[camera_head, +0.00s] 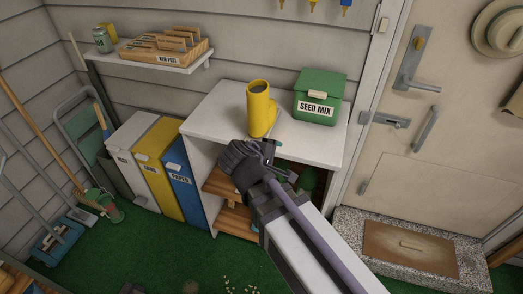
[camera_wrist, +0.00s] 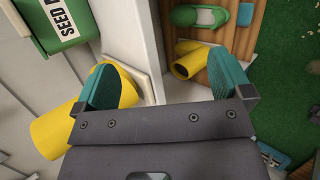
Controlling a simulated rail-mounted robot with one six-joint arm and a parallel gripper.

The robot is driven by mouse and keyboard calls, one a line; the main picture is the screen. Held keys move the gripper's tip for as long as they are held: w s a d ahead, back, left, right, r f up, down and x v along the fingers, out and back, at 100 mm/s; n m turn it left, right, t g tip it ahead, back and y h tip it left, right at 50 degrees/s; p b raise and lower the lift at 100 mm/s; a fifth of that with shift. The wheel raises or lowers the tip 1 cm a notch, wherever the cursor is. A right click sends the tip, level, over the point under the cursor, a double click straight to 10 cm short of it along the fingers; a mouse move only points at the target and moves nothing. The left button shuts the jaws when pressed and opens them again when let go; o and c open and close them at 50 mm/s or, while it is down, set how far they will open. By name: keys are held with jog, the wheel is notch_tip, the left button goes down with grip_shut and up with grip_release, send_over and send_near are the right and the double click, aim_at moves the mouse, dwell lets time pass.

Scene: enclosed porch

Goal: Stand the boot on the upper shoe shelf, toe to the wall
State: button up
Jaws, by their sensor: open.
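A yellow boot (camera_head: 258,118) stands upright on the white cabinet top (camera_head: 215,115) in the head view, its foot partly hidden behind its shaft. In the wrist view yellow boot parts (camera_wrist: 50,135) lie behind and beside my left finger. Another yellow boot (camera_wrist: 190,60) is on a wooden slatted shelf, at the right in the wrist view. My gripper (camera_head: 272,152) is open at the cabinet's front edge, in front of the boot. Its teal fingers (camera_wrist: 172,85) are wide apart, with no clear grip on anything. The upper shoe shelf (camera_head: 220,185) is partly hidden by my arm.
A green seed mix box (camera_head: 320,97) stands right of the boot. A green shoe (camera_wrist: 198,16) is on the slatted shelf. A lower shelf (camera_head: 235,220) lies beneath the upper one. Bins (camera_head: 160,165) stand left of the cabinet, and a door (camera_head: 430,130) is at the right.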

jog(key=w+a+f+n+t+b, duration=0.2)
jog(key=w+a+n+t+b, duration=0.1)
jog(key=a+n+t, duration=0.3)
jog(key=n+t+p, duration=0.3)
jog(key=n+t, duration=0.1)
jog(key=n, duration=0.9)
send_near(257, 110)
jog(key=w+f, duration=0.2)
jog(key=w, duration=0.1)
jog(key=x, duration=0.7)
jog(key=f+x, duration=0.1)
jog(key=x, duration=0.3)
jog(key=shift+w+a+b, duration=0.1)
jog(key=shift+w+b, duration=0.05)
jog(key=shift+b, duration=0.15)
jog(key=shift+r, duration=0.1)
jog(key=c, duration=1.3)
